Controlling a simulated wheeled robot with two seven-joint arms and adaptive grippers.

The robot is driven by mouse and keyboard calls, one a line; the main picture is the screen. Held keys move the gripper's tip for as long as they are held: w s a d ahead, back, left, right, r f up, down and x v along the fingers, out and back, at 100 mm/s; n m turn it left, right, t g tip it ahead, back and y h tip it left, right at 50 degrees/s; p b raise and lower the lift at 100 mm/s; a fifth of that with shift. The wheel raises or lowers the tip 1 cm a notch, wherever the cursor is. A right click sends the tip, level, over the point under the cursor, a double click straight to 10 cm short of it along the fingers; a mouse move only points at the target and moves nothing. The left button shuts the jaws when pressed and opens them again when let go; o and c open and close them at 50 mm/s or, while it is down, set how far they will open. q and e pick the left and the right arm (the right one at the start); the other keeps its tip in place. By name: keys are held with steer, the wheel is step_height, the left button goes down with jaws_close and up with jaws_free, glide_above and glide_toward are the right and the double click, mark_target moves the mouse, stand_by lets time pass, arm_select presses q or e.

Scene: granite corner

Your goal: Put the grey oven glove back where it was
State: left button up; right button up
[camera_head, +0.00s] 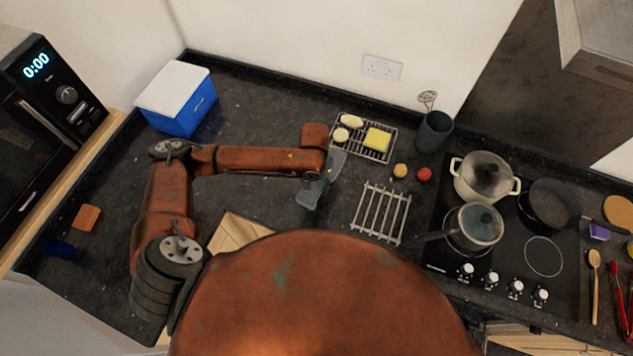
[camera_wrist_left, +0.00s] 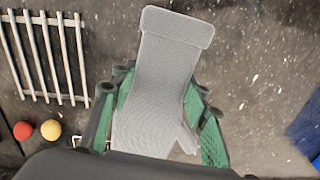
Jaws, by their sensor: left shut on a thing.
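The grey oven glove (camera_head: 335,165) is above the dark worktop, left of the slatted metal trivet in the head view. My left gripper (camera_head: 314,178) is shut on it. In the left wrist view the glove (camera_wrist_left: 172,55) lies between the green-padded fingers (camera_wrist_left: 155,100), its cuff pointing away from the wrist. Part of the glove is hidden by the gripper body. I cannot tell the exact height of the glove above the worktop. My right gripper is in neither view.
The metal trivet (camera_head: 381,213) and a wire rack (camera_head: 364,138) with a yellow sponge are nearby. Yellow (camera_head: 400,171) and red (camera_head: 424,174) balls lie between rack and hob. A blue cool box (camera_head: 178,98) stands back left; pots stand on the hob (camera_head: 500,258).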

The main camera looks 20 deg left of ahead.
arm_select(q)
steer(key=shift+s+d+f+p, duration=0.2)
steer(key=shift+s+d+p, duration=0.15)
steer(key=shift+s, duration=0.15)
steer(key=shift+s+d+f, duration=0.15)
steer(key=shift+f, duration=0.4)
step_height(320, 180, down, 7)
steer(key=b, duration=0.9)
steer(key=shift+f, duration=1.2)
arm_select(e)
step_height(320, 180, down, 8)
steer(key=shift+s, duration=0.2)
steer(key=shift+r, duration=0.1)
arm_select(q)
steer(key=o, duration=1.4)
